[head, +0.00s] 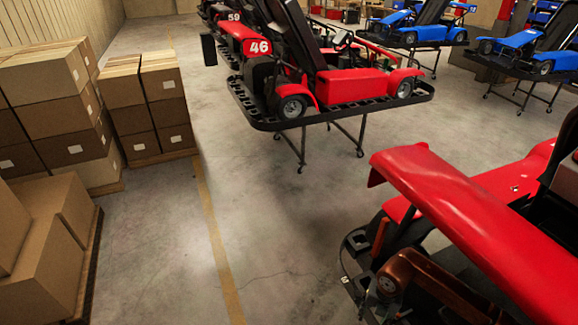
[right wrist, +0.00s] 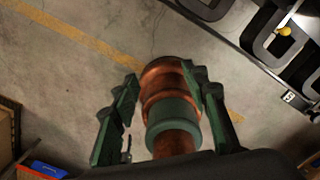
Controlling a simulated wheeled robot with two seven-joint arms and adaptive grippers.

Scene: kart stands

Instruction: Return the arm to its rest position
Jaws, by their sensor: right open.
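My right gripper (right wrist: 158,76) shows in the right wrist view with its two dark green fingers spread apart. A copper-coloured rounded part with a green band lies between the fingers in that view; I cannot tell its distance from them. In the head view, copper-coloured links of my right arm (head: 412,272) show at the lower right, in front of and partly below a red kart (head: 455,205). The right gripper's fingers cannot be made out in the head view. My left arm and gripper are not in view.
Black kart framing (right wrist: 266,45) lies close at the right wrist view's upper right. Cardboard boxes (head: 45,75) line the left in the head view. A red kart numbered 46 (head: 340,88) stands behind, and blue karts (head: 415,33) farther back. The concrete floor (head: 265,225) between is clear.

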